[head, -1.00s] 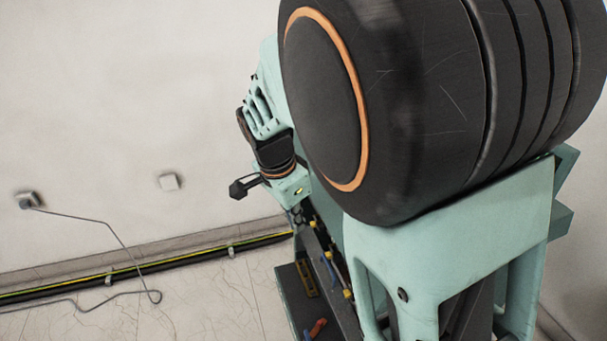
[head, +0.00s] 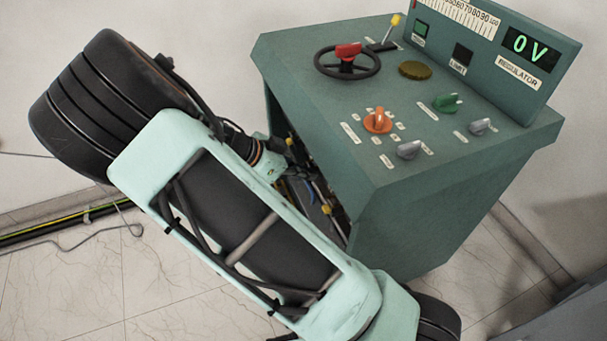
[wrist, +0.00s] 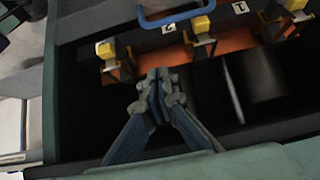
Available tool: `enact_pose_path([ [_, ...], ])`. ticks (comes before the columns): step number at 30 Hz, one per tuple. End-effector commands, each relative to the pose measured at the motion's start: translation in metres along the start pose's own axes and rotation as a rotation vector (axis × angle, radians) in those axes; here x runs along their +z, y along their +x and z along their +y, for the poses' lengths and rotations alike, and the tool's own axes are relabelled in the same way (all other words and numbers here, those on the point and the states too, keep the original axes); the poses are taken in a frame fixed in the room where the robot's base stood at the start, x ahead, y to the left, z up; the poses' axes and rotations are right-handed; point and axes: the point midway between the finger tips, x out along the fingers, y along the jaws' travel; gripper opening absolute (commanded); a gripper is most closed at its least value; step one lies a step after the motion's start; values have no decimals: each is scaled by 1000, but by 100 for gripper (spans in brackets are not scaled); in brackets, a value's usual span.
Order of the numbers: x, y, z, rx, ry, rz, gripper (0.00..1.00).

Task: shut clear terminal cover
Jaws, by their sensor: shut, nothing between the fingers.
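In the wrist view my gripper (wrist: 158,85) is shut and empty, with its fingertips together. It points at a row of terminals with yellow blocks (wrist: 201,26) on an orange-brown strip (wrist: 165,60). A blue handle (wrist: 175,18) arches above the terminals at the top edge, apart from the fingertips. I cannot make out a clear cover pane or its angle. In the head view my arm reaches to the open side of the green cabinet (head: 410,225), and the fingers are hidden there.
The cabinet top carries a handwheel (head: 347,62), an orange knob (head: 377,121), a green knob (head: 446,102) and a display (head: 530,47) reading 0 V. A green edge (wrist: 210,165) crosses the bottom of the wrist view. A dark hollow lies around the fingers.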

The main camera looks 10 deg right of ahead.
Motion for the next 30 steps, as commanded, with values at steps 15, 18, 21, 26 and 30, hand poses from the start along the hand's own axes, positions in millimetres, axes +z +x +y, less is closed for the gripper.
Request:
enact_pose_path([
  [15,28,60,0,-1,-2,-2,0],
  [18,35,57,0,-1,-2,-2,0],
  [21,38,56,0,-1,0,-2,0],
  [26,39,55,0,-1,0,-2,0],
  [30,39,55,0,0,0,-2,0],
])
